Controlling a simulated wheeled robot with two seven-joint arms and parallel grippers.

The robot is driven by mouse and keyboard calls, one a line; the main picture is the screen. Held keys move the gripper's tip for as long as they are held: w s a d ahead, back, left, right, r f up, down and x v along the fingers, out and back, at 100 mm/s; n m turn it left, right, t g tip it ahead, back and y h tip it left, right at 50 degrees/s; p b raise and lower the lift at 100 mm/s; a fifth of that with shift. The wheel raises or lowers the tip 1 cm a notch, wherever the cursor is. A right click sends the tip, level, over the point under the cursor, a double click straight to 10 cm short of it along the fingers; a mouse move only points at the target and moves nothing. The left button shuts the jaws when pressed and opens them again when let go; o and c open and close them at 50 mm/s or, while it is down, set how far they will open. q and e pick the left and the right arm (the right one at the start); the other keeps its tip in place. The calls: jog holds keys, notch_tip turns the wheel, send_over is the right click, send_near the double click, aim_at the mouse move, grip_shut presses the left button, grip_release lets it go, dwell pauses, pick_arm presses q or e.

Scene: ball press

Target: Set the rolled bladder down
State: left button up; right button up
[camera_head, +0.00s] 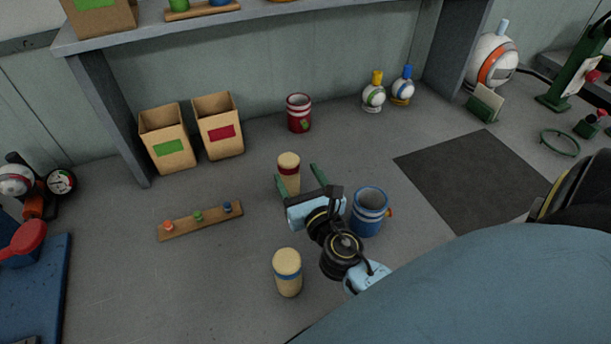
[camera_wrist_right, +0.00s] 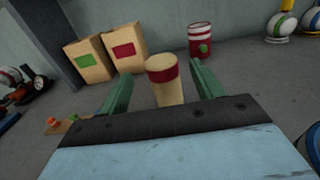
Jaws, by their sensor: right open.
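A tan rolled bladder with a red band (camera_head: 289,161) stands upright on the grey surface. My right gripper (camera_head: 298,180) is open, with its two green fingers on either side of this roll. The right wrist view shows the same red-banded roll (camera_wrist_right: 163,82) between and just beyond the fingertips, with a gap on both sides. A second tan roll with a blue band (camera_head: 287,272) stands upright nearer to me. My left gripper does not show.
A blue can (camera_head: 369,213) stands close to the right of my right gripper. A red can (camera_head: 299,113) and two cardboard boxes (camera_head: 168,140) (camera_head: 219,127) stand behind. A wooden strip with coloured pegs (camera_head: 201,221) lies left. A dark mat (camera_head: 480,175) is bare.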

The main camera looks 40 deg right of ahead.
jog(key=shift+b+v, duration=0.3)
jog(key=shift+v, duration=1.6)
